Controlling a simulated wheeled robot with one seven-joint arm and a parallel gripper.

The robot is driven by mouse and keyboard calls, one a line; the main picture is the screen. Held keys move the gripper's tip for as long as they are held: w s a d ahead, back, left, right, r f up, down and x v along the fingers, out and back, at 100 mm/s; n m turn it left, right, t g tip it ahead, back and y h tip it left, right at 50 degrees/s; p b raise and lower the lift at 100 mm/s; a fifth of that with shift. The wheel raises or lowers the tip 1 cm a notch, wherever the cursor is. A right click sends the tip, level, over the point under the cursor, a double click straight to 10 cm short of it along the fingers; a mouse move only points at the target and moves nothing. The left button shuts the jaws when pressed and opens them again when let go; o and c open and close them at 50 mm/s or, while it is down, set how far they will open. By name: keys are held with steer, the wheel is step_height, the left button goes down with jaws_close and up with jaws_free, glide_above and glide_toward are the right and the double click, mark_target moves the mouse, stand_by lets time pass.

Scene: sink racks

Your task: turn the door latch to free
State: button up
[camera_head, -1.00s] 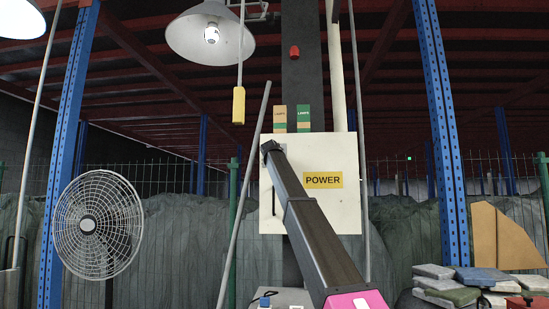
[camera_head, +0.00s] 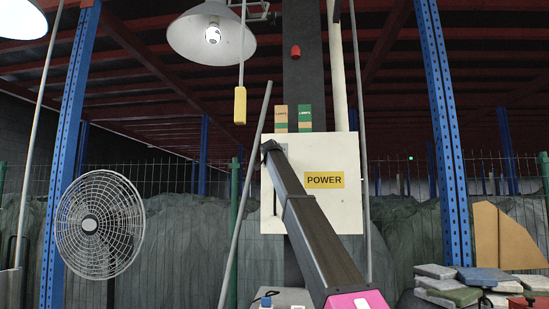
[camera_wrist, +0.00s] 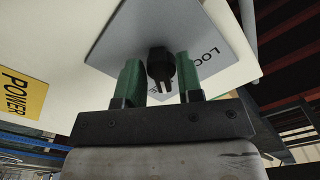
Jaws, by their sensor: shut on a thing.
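The door latch is a black knob (camera_wrist: 161,70) on a grey plate (camera_wrist: 120,35) with partly hidden lettering that begins "LOC", in the wrist view. My gripper (camera_wrist: 158,62) has its two green fingers on either side of the knob and is shut on it. A pale slot or mark shows on the knob's near end. The white door panel (camera_head: 345,212) of the power box stands upright in the head view, with a yellow POWER label (camera_head: 324,180). There the latch and my fingers are hidden at the far end of my arm.
A black bar handle (camera_head: 275,202) is on the panel's left side. A fan (camera_head: 100,225) stands at the left and a pile of slabs (camera_head: 455,288) lies at the right.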

steer(key=shift+m, duration=0.9)
steer(key=o, duration=0.9)
steer(key=shift+c, duration=0.2)
steer(key=s, duration=1)
steer(key=shift+s+a, duration=0.25)
steer(key=shift+s, duration=0.15)
